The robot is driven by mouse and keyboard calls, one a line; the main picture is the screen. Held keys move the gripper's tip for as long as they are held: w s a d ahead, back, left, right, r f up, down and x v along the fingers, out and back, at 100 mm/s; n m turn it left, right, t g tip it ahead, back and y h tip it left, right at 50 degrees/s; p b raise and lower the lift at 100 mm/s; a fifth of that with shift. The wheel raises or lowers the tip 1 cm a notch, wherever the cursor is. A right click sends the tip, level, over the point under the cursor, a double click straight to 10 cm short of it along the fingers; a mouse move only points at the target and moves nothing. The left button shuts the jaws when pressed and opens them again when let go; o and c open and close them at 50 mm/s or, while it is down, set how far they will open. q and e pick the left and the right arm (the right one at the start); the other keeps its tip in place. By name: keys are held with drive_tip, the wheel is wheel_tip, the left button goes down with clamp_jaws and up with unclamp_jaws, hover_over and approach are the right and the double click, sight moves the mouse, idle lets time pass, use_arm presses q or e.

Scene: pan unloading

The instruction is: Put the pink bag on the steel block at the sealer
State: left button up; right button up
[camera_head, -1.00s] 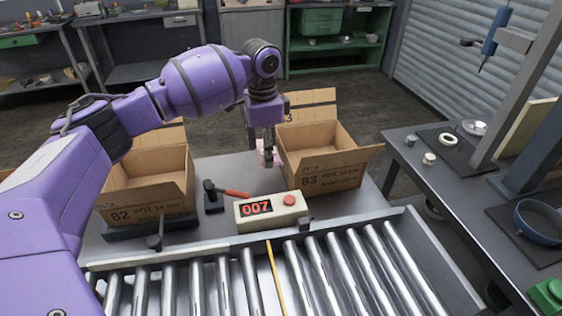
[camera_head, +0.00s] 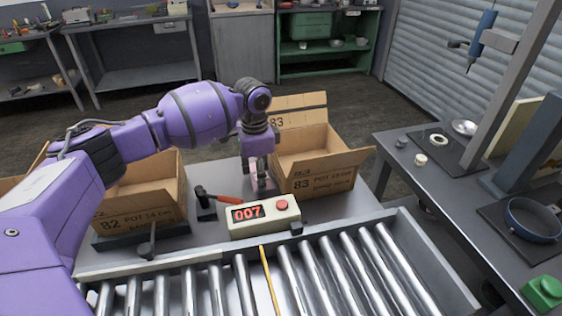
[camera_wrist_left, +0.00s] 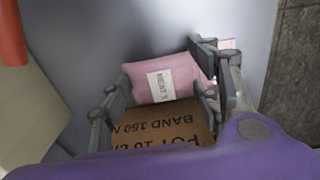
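The pink bag (camera_wrist_left: 165,78) with a white printed label lies on the grey table in the left wrist view. In the head view only a little pink (camera_head: 262,184) shows at my left gripper (camera_head: 261,186), left of box 83. In the wrist view the fingers of my left gripper (camera_wrist_left: 158,72) are apart, one at each side of the bag; the right one overlaps part of it. A dark device with an orange-red handle (camera_head: 228,198) stands left of the gripper. I cannot tell which thing is the steel block. My right gripper is out of view.
Cardboard box 83 (camera_head: 318,182) stands close to the gripper's right, box 82 (camera_head: 140,208) at the left. A beige unit reading 007 (camera_head: 263,217) stands in front, before the roller conveyor (camera_head: 300,275). A side table (camera_head: 440,195) at the right carries a blue pan (camera_head: 532,220).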

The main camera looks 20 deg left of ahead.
use_arm(q)
drive_tip(key=o, duration=0.3)
drive_tip(key=shift+o, duration=0.2)
